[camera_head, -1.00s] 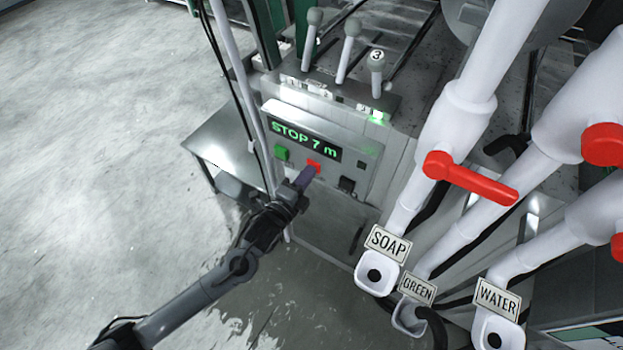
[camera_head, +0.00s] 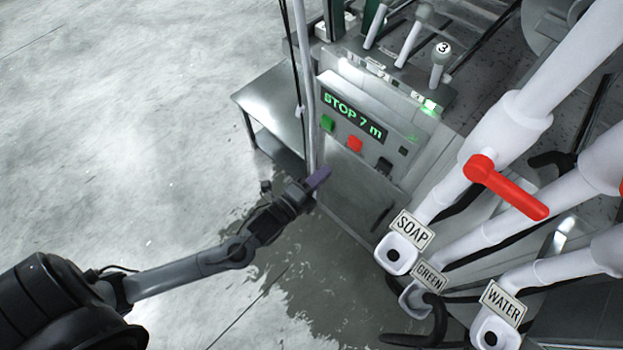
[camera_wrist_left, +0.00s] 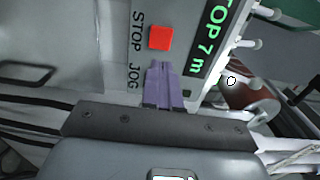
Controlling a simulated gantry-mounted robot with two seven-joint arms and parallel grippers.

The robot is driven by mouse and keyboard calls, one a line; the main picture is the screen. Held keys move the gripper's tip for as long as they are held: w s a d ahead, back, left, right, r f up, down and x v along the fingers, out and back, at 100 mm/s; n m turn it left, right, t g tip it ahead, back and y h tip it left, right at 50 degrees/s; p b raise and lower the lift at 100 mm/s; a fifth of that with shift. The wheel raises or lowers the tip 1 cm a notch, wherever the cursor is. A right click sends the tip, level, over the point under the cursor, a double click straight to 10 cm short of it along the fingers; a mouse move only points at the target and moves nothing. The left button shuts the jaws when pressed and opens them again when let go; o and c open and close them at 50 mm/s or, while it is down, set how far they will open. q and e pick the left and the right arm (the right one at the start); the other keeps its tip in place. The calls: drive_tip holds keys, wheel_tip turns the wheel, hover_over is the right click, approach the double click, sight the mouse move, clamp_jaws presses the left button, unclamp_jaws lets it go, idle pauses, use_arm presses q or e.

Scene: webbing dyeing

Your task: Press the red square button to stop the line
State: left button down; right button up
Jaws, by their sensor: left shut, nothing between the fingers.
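The red square button (camera_head: 354,144) is on the grey control panel, below the green-lit display (camera_head: 353,116) that reads "STOP 7 m". In the left wrist view the red button (camera_wrist_left: 161,37) sits by the printed word STOP, just beyond my fingertips. My left gripper (camera_head: 321,177) is shut and empty, with its purple fingers below and left of the button in the head view, apart from it. Its fingers (camera_wrist_left: 161,66) also show in the left wrist view, pointing at the panel. A green button (camera_head: 327,123) is left of the red one. My right gripper is not in view.
Several levers (camera_head: 412,42) stand on top of the panel housing. A thin white post (camera_head: 303,85) stands left of the panel. The left floor is open.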

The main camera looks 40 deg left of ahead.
use_arm(q)
drive_tip(key=s, duration=0.3)
drive_tip(key=shift+s+a, duration=0.15)
drive_tip(key=shift+a, duration=0.1)
drive_tip(key=shift+s, duration=0.1)
idle(0.5)
